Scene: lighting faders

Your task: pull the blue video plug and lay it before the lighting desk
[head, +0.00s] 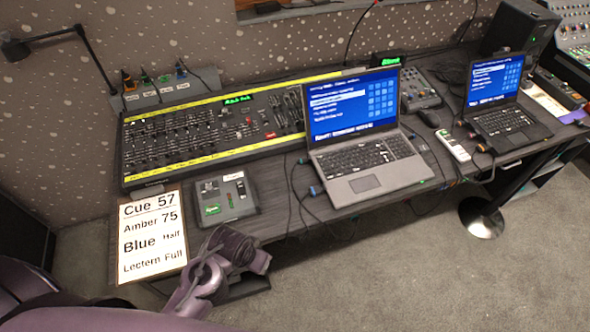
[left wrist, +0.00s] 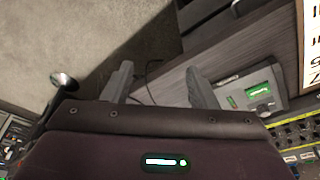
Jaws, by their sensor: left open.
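The lighting desk (head: 250,157), a long fader board with yellow strips, lies along the back left of the table. A small blue plug (head: 316,190) on a dark cable is at the left side of the large laptop (head: 362,160); whether it is seated in a socket is too small to tell. My left gripper (head: 262,262) is low at the table's front edge, left of and nearer than the plug. In the left wrist view, its two fingers (left wrist: 160,88) are apart with nothing held between them. My right gripper is in neither view.
A small grey box with a screen (head: 226,198) and a cue sheet (head: 152,236) lie before the desk. Thin cables (head: 296,200) hang over the front edge. A second laptop (head: 497,105), a mouse (head: 427,118) and a white remote (head: 453,146) are at right.

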